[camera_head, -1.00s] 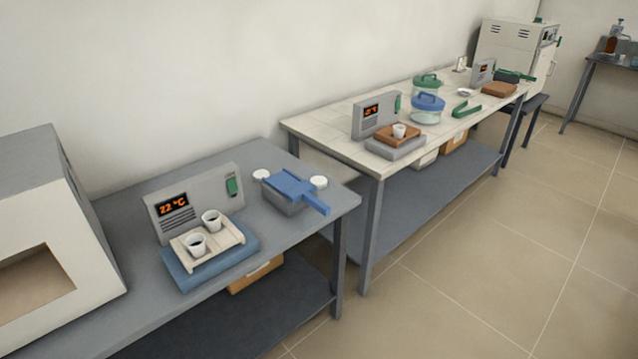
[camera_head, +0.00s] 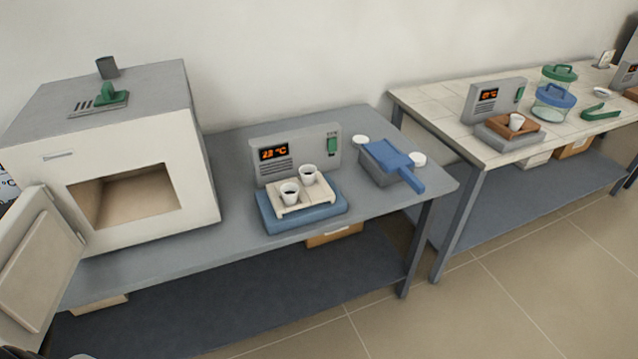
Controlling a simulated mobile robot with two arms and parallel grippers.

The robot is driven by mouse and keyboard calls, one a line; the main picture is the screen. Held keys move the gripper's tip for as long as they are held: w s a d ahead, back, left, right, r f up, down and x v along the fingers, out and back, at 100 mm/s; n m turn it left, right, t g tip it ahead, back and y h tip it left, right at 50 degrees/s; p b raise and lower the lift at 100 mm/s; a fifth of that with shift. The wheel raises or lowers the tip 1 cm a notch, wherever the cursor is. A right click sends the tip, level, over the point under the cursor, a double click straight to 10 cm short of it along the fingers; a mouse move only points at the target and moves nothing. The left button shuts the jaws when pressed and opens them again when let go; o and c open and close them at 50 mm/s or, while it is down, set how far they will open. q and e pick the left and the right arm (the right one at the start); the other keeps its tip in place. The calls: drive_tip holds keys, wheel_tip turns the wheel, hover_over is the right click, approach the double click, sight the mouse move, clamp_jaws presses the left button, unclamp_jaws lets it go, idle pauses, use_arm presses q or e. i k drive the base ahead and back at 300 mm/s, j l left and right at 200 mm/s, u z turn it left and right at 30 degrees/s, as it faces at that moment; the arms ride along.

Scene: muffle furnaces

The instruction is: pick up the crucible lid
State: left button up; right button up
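Two small white round discs that look like crucible lids lie on the near grey table: one disc (camera_head: 361,140) at the back left of a grey box, the other disc (camera_head: 417,159) at its right. Both are small in view, and I cannot tell which is the task's lid. Two white crucibles, a front one (camera_head: 290,194) and a rear one (camera_head: 309,175), stand upright and uncovered on a cream tray (camera_head: 318,203) on a blue block.
A white furnace (camera_head: 140,225) with its door (camera_head: 40,265) open stands at left. A blue flat-headed tool (camera_head: 395,160) lies across the grey box (camera_head: 375,174). A grey display unit (camera_head: 300,146) stands behind the tray. A second table (camera_head: 450,125) with jars stands at right. Floor at front right is clear.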

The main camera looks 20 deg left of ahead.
sight(420, 158)
drive_tip(key=i+l+u, duration=0.2)
drive_tip(key=i+l, duration=0.85)
drive_tip(key=k+l, duration=0.05)
